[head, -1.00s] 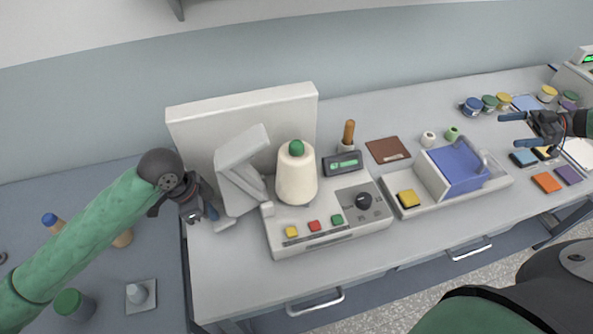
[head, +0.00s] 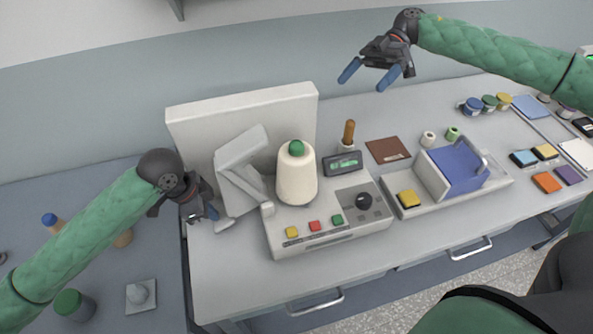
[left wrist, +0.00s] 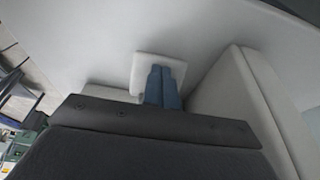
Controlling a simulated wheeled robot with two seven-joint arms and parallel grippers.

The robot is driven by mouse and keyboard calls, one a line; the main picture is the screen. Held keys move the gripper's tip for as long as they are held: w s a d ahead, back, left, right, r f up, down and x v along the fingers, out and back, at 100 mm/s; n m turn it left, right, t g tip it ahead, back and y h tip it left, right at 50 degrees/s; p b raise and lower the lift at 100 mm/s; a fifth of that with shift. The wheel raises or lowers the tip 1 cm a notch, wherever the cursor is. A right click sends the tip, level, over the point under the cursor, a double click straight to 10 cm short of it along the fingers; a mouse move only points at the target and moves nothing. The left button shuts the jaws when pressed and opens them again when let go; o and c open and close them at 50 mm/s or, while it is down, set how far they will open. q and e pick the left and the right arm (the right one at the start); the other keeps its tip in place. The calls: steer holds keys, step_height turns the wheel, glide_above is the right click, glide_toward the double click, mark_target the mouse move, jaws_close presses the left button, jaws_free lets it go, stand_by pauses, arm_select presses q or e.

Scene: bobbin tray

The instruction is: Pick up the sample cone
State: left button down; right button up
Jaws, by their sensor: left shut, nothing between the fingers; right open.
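The sample cone (head: 297,176) is a cream cone of thread with a green top. It stands upright on a pale grey machine (head: 325,222) with coloured buttons and a dial. My left gripper (head: 213,213) is shut and empty, left of the cone beside a grey angled part of the machine. In the left wrist view its blue fingers (left wrist: 163,88) are together in front of a small pale plate (left wrist: 158,70); whether they touch it I cannot tell. My right gripper (head: 367,78) is open and empty, raised above the back of the table, up and right of the cone.
A pale upright panel (head: 245,112) stands behind the machine. A wooden-handled tool (head: 349,133) stands behind the small display (head: 343,164). A brown card (head: 388,149) lies flat.

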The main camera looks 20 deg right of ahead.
steer(key=s+a+r+n+h, duration=0.1)
steer(key=s+a+r+h, duration=0.1)
steer(key=a, duration=0.5)
steer(key=s+a+r+n+h, duration=0.2)
steer(key=a+r, duration=0.1)
steer(key=a, duration=0.4)
steer(key=n+t+h, duration=0.3)
steer(key=h, duration=0.3)
glide_toward(297, 157)
steer(key=shift+s+a+r, duration=0.25)
steer(key=shift+s+r, duration=0.25)
steer(key=shift+r, duration=0.1)
steer(key=t, duration=0.1)
steer(key=n+t+h, duration=0.1)
steer(key=t, duration=0.1)
steer(key=shift+s+a+f+n+h, duration=0.3)
steer(key=shift+a+h, duration=0.1)
steer(key=shift+f+t, duration=0.3)
steer(key=shift+f, duration=0.2)
step_height(297, 157, down, 11)
steer(key=shift+w+f, duration=0.1)
steer(key=shift+w, duration=0.05)
